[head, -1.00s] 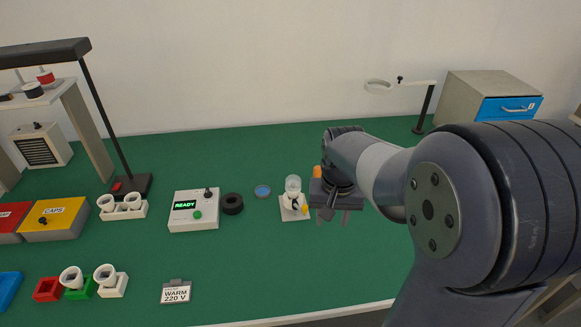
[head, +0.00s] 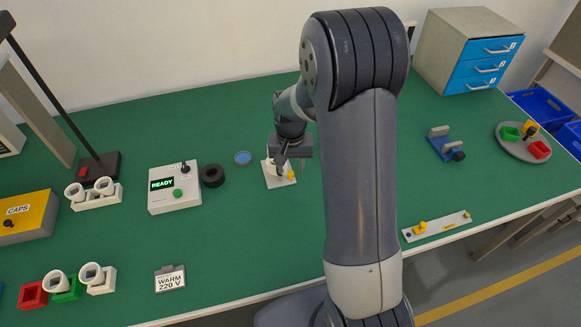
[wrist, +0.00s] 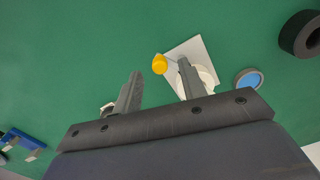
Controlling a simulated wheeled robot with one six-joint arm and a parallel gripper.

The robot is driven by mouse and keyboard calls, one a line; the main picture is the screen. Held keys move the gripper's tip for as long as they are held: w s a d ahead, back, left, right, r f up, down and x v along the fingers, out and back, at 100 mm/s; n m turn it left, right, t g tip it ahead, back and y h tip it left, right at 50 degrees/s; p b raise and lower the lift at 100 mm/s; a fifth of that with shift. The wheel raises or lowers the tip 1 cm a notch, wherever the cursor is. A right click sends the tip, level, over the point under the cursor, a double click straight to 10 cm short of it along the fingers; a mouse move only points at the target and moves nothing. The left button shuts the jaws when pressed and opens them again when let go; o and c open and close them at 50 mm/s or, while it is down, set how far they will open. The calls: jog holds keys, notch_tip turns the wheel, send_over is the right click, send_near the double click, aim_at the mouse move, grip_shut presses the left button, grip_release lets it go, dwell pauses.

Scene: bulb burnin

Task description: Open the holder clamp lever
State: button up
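The holder is a white square plate (head: 273,181) with a white socket on it, standing near the middle of the bench in the head view. A yellow lever knob (head: 292,176) sits at its right side. My gripper (head: 290,166) is over the holder and hides much of the socket. In the wrist view the two fingers are apart, with nothing held between them. The yellow knob (wrist: 160,64) shows near the gap between the fingertips. The right finger covers part of the white socket (wrist: 207,76) and plate (wrist: 203,48). Contact with the knob cannot be told.
Left of the holder are a blue disc (head: 243,158), a black ring (head: 212,176) and a READY box (head: 174,188). A blue fixture (head: 444,145) and a round tray (head: 511,147) stand at right. The green bench in front of the holder is clear.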

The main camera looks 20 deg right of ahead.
jog(key=shift+f, duration=1)
grip_shut()
